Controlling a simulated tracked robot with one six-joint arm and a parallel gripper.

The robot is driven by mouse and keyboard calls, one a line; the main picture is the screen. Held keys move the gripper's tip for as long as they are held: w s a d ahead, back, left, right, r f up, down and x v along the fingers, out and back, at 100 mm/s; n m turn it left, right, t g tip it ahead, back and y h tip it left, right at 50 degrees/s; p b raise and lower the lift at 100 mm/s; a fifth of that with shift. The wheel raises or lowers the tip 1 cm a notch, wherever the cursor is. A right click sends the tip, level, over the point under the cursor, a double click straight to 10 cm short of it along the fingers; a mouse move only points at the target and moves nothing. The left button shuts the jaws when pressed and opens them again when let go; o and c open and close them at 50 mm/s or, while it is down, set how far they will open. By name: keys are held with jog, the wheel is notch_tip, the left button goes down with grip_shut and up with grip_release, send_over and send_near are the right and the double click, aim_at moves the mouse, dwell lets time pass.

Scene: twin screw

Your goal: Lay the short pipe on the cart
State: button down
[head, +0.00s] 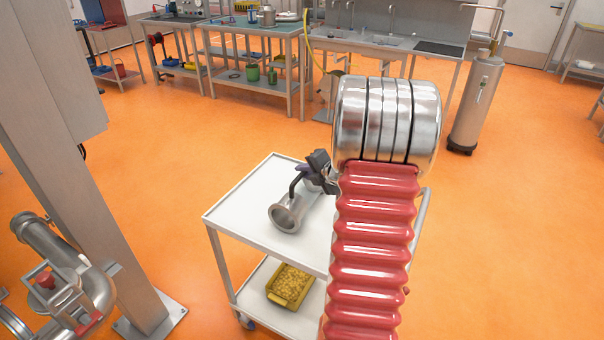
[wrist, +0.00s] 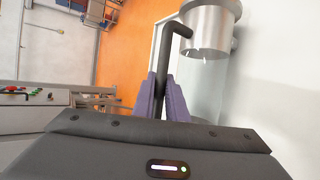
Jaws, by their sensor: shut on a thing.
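The short pipe (head: 286,216) is a shiny metal tube with a flanged open end, over the white top of the cart (head: 245,222). I cannot tell whether it touches the top. A black bent handle (head: 294,186) rises from the pipe. My gripper (head: 304,174) is shut on this handle, at the pipe's far side in the head view. In the wrist view the purple fingers of my gripper (wrist: 163,95) pinch the black rod, and the pipe's metal end (wrist: 212,28) shows above right. My arm hides the cart's right part.
A yellow bin (head: 290,286) of small pieces sits on the cart's lower shelf. A steel post (head: 85,190) and pipework (head: 60,265) stand at the left. Benches (head: 250,65), a sink counter (head: 385,42) and a steel cylinder (head: 477,100) are behind. Orange floor around the cart is clear.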

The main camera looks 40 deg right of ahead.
jog(key=shift+r, duration=0.1)
jog(key=c, duration=1.8)
grip_release()
jog(key=shift+o, duration=0.2)
jog(key=shift+s, duration=0.1)
jog(key=v, duration=1.2)
jog(key=shift+a, duration=0.1)
